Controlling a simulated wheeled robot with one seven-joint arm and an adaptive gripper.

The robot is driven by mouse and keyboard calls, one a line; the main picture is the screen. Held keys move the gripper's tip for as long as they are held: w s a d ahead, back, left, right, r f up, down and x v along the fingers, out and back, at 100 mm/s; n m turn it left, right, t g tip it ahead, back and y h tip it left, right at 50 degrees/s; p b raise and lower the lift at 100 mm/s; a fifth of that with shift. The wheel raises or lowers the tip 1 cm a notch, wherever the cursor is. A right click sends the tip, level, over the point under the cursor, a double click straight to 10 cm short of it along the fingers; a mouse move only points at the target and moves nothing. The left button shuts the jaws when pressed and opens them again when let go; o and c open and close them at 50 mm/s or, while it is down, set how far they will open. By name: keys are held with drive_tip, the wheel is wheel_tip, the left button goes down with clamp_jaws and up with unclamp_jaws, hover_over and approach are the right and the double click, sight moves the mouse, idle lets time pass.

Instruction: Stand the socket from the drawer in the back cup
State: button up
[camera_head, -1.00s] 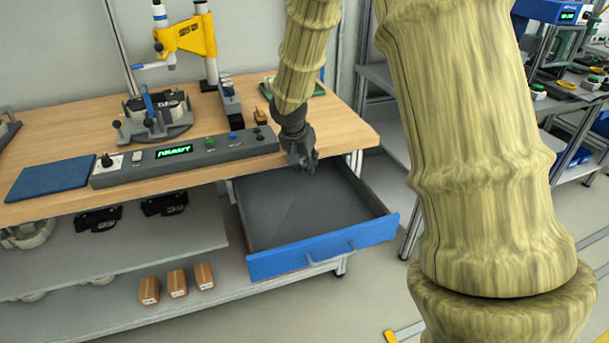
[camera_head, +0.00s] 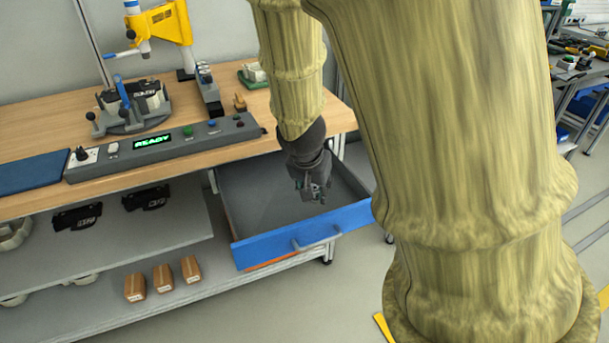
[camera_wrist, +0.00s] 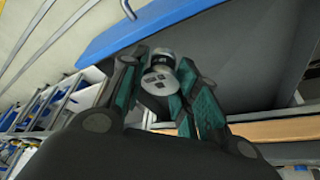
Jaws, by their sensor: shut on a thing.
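The open drawer (camera_head: 305,233) has a blue front and a grey inside. My gripper (camera_head: 313,190) points down over the drawer, near its front right part. In the wrist view my gripper (camera_wrist: 163,85) is shut on the socket (camera_wrist: 160,72), a short metal cylinder with a dark band, held between the green-padded fingers. In the head view the socket is too small and covered to make out clearly. A narrow grey block (camera_head: 209,92) with round silvery tops stands on the bench behind the control panel; which part is the back cup I cannot tell.
A control panel (camera_head: 160,145) reading READY runs along the bench front. A yellow press (camera_head: 165,25) and a clamp fixture (camera_head: 130,105) stand behind it. A green tray (camera_head: 254,76) lies at the back right. Brown blocks (camera_head: 163,278) sit on the lower shelf.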

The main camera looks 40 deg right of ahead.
drive_tip(key=shift+s, duration=0.4)
drive_tip(key=shift+w+a, duration=0.1)
